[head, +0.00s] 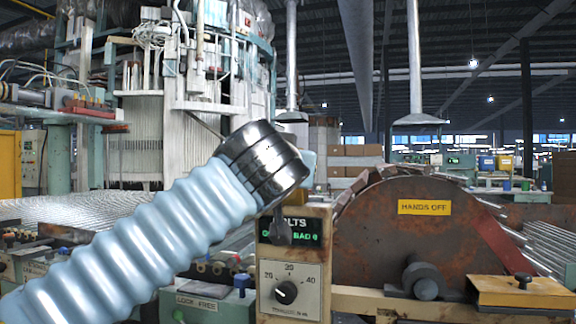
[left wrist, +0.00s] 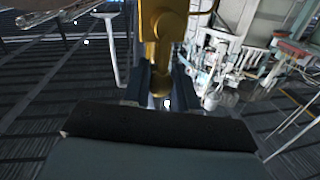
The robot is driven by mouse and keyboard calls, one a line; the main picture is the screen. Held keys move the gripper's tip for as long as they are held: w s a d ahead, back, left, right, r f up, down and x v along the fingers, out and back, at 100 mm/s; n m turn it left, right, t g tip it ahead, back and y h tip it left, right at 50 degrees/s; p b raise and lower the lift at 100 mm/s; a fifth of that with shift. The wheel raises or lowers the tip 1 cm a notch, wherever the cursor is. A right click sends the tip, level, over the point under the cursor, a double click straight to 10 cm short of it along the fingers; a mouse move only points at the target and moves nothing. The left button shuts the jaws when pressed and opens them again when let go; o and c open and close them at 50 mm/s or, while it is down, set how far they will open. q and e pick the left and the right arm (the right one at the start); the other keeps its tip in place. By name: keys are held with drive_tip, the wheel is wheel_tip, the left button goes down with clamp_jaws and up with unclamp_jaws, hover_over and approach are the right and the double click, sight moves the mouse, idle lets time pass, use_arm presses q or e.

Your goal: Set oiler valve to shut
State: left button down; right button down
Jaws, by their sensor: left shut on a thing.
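A brass-coloured fitting with a vertical body, which looks like the oiler valve (left wrist: 165,35), fills the upper middle of the left wrist view. My left gripper (left wrist: 160,88) is shut on the lower part of this fitting, with a dark finger on each side. Whether the valve is set open or shut cannot be told. In the head view my pale-blue ribbed left arm and its metal wrist cover the valve, and the fingers do not show clearly. My right gripper is in neither view.
Beside my arm in the head view is a panel with a dial (head: 286,292). Right of it is a rusty round guard with a yellow "HANDS OFF" sign (head: 424,207). A lock-free box (head: 207,303) sits low left. A tall white machine (head: 190,80) stands behind.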

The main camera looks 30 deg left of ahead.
use_arm(q)
drive_tip(key=shift+d+m, duration=0.1)
drive_tip(key=shift+m, duration=0.2)
drive_tip(key=w+d+f+m+t+h+b, duration=0.1)
drive_tip(key=d+f+m+t+b, duration=0.1)
drive_tip(key=m, duration=1.5)
drive_tip(key=shift+d+f+t+h+b, duration=0.3)
drive_tip(key=shift+d+f+h+b, duration=0.15)
drive_tip(key=shift+d+f, duration=0.85)
drive_tip(key=shift+a+f+m, duration=0.25)
drive_tip(key=shift+f+m, duration=0.05)
drive_tip(key=c, duration=0.9)
unclamp_jaws()
